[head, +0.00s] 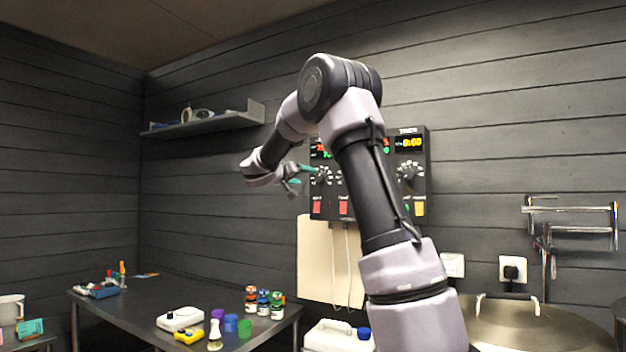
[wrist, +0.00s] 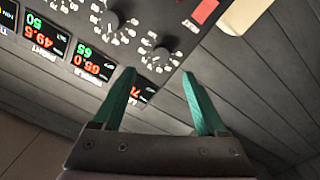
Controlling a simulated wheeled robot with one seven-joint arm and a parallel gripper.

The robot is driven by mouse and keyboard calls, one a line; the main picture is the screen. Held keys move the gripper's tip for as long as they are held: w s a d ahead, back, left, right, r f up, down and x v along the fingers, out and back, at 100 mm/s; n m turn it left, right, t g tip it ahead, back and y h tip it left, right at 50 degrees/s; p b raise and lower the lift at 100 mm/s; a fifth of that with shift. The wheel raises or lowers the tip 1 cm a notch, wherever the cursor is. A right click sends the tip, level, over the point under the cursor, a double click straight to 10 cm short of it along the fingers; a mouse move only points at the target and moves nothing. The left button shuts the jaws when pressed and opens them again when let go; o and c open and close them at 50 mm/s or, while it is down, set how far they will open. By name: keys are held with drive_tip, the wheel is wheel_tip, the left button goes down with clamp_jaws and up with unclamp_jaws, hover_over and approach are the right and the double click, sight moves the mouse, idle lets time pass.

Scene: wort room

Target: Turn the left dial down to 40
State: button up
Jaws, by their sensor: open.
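The black control panel (head: 425,190) hangs on the dark plank wall, partly hidden behind my arm. Its left dial (head: 323,176) shows just right of my gripper (head: 303,173). In the wrist view the panel appears roughly upside down. There the left dial (wrist: 162,54) is the one nearest the panel's end, just beyond and between the tips of my gripper (wrist: 160,72). The two teal fingers are apart with nothing between them, and I see no clear contact with the dial. A display by this dial begins with a red 7; a finger partly hides it. The dial's exact setting is unclear.
A neighbouring dial (wrist: 111,20) is close by, with displays of 65.0 and 49.5 beyond. A red button (head: 317,207) is below the left dial. A right-hand dial (head: 409,173) sits under a 0:00 display. A shelf (head: 205,123) is left; a cluttered table (head: 150,295) is below.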

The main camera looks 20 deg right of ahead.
sight(318, 177)
drive_tip(key=x, duration=1)
drive_tip(key=shift+w+d+r, duration=0.15)
drive_tip(key=shift+w+r, duration=0.05)
drive_tip(key=shift+w, duration=0.2)
clamp_jaws()
